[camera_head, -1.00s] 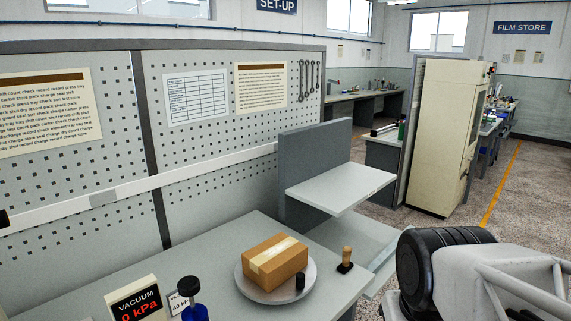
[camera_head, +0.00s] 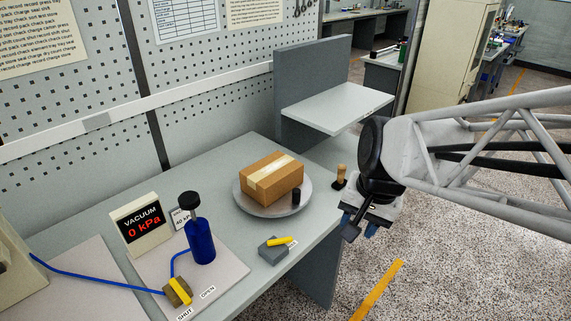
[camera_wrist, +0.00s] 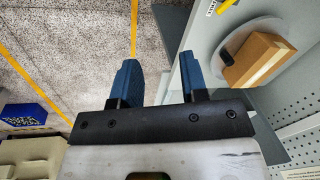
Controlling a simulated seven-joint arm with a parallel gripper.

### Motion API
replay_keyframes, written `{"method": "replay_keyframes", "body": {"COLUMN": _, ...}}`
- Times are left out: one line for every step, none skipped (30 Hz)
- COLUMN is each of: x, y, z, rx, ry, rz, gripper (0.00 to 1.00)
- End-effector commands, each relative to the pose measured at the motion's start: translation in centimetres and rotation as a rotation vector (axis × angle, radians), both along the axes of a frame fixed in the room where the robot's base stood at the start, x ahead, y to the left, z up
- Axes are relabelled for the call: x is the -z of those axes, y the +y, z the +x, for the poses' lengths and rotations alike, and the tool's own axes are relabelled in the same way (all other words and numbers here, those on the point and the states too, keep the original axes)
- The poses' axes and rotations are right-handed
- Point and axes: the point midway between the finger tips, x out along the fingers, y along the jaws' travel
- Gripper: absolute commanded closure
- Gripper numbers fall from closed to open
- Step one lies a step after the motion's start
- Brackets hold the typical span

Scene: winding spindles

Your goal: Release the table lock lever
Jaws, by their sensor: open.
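A small grey block with a yellow lever (camera_head: 281,241) sits on the bench near its right front edge, in front of the round turntable (camera_head: 240,205). The lever points to the right, beside a small label that my view cuts short. In the wrist view a yellow lever (camera_wrist: 226,5) shows only partly at the top edge. A brown taped carton (camera_head: 271,177) rests on the turntable with a small black knob at its front. My gripper (camera_head: 361,229) hangs past the bench's right edge, over the floor. Its blue fingers (camera_wrist: 158,75) are open and empty, apart from the lever.
A blue cylinder (camera_head: 201,243) with a black knob and a yellow-handled valve (camera_head: 178,291) stand left of the lever block. A vacuum display (camera_head: 140,223) reads 0 kPa. A wooden-handled stamp (camera_head: 340,177) stands near the bench's right edge. A grey shelf (camera_head: 337,100) rises behind.

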Motion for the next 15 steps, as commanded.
{"method": "replay_keyframes", "body": {"x": 0.6, "y": 0.5, "z": 0.8, "rx": 0.037, "ry": 0.021, "rz": 0.018, "gripper": 0.60}}
{"method": "replay_keyframes", "body": {"x": 0.8, "y": 0.8, "z": 1.3, "rx": 0.061, "ry": 0.032, "rz": 0.029, "gripper": 0.60}}
{"method": "replay_keyframes", "body": {"x": 1.2, "y": 1.2, "z": 1.9, "rx": 0.097, "ry": 0.046, "rz": 0.045, "gripper": 0.60}}
{"method": "replay_keyframes", "body": {"x": 1.4, "y": 1.4, "z": 2.4, "rx": 0.122, "ry": 0.057, "rz": 0.056, "gripper": 0.60}}
{"method": "replay_keyframes", "body": {"x": 1.7, "y": 1.7, "z": 2.8, "rx": 0.148, "ry": 0.069, "rz": 0.066, "gripper": 0.60}}
{"method": "replay_keyframes", "body": {"x": 2.1, "y": 2.1, "z": 3.4, "rx": 0.184, "ry": 0.086, "rz": 0.080, "gripper": 0.60}}
{"method": "replay_keyframes", "body": {"x": 2.4, "y": 2.4, "z": 3.8, "rx": 0.209, "ry": 0.098, "rz": 0.090, "gripper": 0.60}}
{"method": "replay_keyframes", "body": {"x": 2.7, "y": 2.7, "z": 4.3, "rx": 0.235, "ry": 0.111, "rz": 0.100, "gripper": 0.60}}
{"method": "replay_keyframes", "body": {"x": 3.1, "y": 3.1, "z": 4.9, "rx": 0.270, "ry": 0.127, "rz": 0.112, "gripper": 0.60}}
{"method": "replay_keyframes", "body": {"x": 3.5, "y": 3.4, "z": 5.3, "rx": 0.296, "ry": 0.139, "rz": 0.121, "gripper": 0.60}}
{"method": "replay_keyframes", "body": {"x": 3.8, "y": 3.7, "z": 5.8, "rx": 0.324, "ry": 0.154, "rz": 0.131, "gripper": 0.60}}
{"method": "replay_keyframes", "body": {"x": 4.3, "y": 4.1, "z": 6.3, "rx": 0.359, "ry": 0.170, "rz": 0.142, "gripper": 0.60}}
{"method": "replay_keyframes", "body": {"x": 4.6, "y": 4.4, "z": 6.8, "rx": 0.386, "ry": 0.183, "rz": 0.150, "gripper": 0.60}}
{"method": "replay_keyframes", "body": {"x": 4.9, "y": 4.7, "z": 7.3, "rx": 0.412, "ry": 0.196, "rz": 0.158, "gripper": 0.60}}
{"method": "replay_keyframes", "body": {"x": 5.4, "y": 5.1, "z": 7.8, "rx": 0.449, "ry": 0.214, "rz": 0.168, "gripper": 0.60}}
